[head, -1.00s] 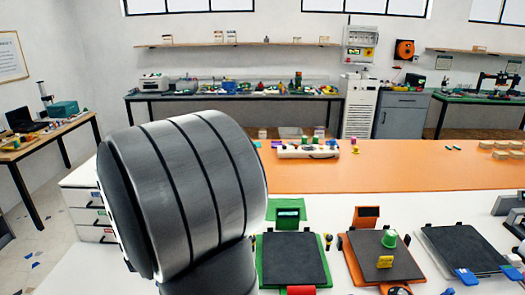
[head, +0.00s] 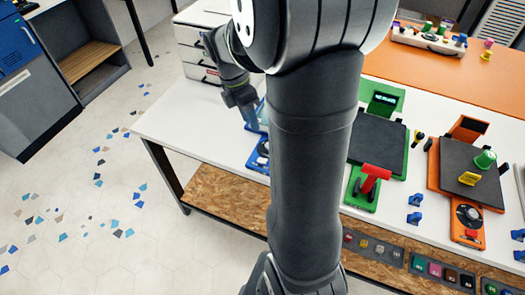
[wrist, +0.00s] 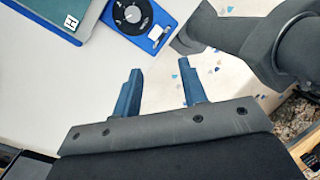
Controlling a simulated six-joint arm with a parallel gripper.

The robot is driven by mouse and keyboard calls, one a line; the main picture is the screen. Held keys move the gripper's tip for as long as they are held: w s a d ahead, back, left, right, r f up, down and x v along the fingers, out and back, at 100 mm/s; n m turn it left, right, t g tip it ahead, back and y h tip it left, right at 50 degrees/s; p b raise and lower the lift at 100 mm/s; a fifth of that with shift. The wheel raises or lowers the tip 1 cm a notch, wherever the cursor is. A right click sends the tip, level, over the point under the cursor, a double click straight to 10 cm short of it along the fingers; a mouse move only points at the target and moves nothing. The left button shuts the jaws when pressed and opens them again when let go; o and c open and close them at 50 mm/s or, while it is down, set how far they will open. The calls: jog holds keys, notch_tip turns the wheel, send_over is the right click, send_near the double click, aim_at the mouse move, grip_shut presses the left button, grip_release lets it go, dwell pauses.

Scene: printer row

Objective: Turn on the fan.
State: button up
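My gripper (wrist: 158,66) is open and empty, its two blue fingers apart in the wrist view. Beyond the fingers is a blue panel (wrist: 108,17) with a black dial (wrist: 132,14) and a small pale part with a blue end beside it (wrist: 157,32). In the head view, my gripper (head: 251,115) is at the left end of the white table. It is over or beside the blue unit (head: 257,160), which my arm partly hides. I cannot make out any part that is plainly a fan.
A green unit (head: 391,102) with a red lever (head: 374,174) stands right of my arm. An orange unit (head: 433,165) with a dial (head: 467,215) stands farther right. Loose blue clips (head: 414,218) lie near the front edge. White drawers (head: 197,55) stand behind my gripper.

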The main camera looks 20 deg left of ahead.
jog(key=d+f+m, duration=0.1)
jog(key=f+m, duration=0.2)
jog(key=f, duration=0.2)
jog(key=d+f+m+h, duration=0.1)
jog(key=f+m, duration=0.3)
jog(key=f, duration=0.1)
jog(key=d+f+m, duration=0.1)
jog(key=f+m, duration=0.2)
jog(key=f, duration=0.2)
jog(key=shift+w+d+f+m, duration=0.1)
jog(key=shift+d+m, duration=0.1)
jog(key=shift+m, duration=0.2)
